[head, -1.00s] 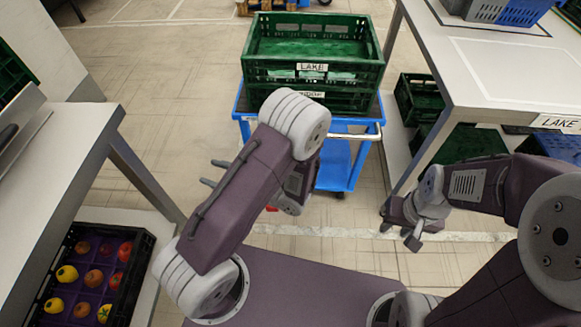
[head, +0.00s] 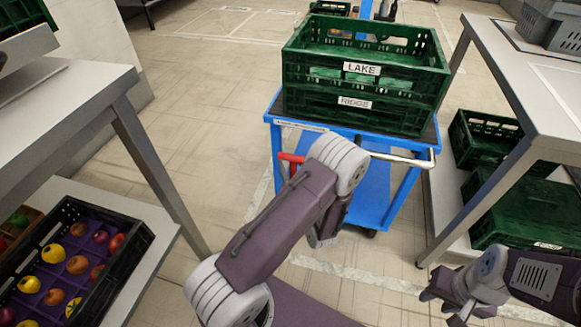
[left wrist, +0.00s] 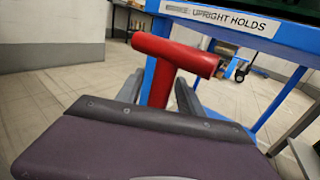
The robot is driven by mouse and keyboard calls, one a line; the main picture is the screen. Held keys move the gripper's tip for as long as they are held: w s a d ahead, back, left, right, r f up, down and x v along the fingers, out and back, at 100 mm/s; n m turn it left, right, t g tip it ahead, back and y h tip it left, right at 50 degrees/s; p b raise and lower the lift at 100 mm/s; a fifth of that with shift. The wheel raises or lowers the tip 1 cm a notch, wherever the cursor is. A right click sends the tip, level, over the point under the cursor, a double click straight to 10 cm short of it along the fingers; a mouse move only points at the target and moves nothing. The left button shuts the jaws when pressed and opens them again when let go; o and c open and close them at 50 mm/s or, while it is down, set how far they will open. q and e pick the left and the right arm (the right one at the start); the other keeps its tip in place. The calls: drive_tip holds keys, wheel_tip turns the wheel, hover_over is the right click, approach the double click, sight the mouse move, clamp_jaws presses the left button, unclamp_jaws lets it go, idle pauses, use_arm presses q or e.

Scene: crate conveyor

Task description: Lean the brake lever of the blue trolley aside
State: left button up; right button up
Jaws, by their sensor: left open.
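The blue trolley (head: 287,119) stands ahead of me in the head view, and its blue frame edge also shows in the left wrist view (left wrist: 205,17). Its red brake lever (left wrist: 163,75) has an upright stem with a thick crossbar on top; part of it shows in the head view (head: 291,158). My left gripper (left wrist: 158,91) is open, with one finger on each side of the stem. I cannot tell whether either finger touches it. In the head view my left arm hides this gripper. My right gripper (head: 446,302) is low at the right, away from the trolley, its fingers apart.
Two stacked green crates, LAKE (head: 361,69) above RIDGE (head: 354,103), ride on the trolley. A label (left wrist: 235,20) beside the lever reads "UPRIGHT HOLDS". Tables flank me at left (head: 70,100) and right (head: 560,95). A black fruit crate (head: 128,255) is at lower left.

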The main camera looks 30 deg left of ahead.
use_arm(q)
drive_tip(key=shift+w+a, duration=0.35)
drive_tip(key=shift+a, duration=0.05)
clamp_jaws()
idle(1.2)
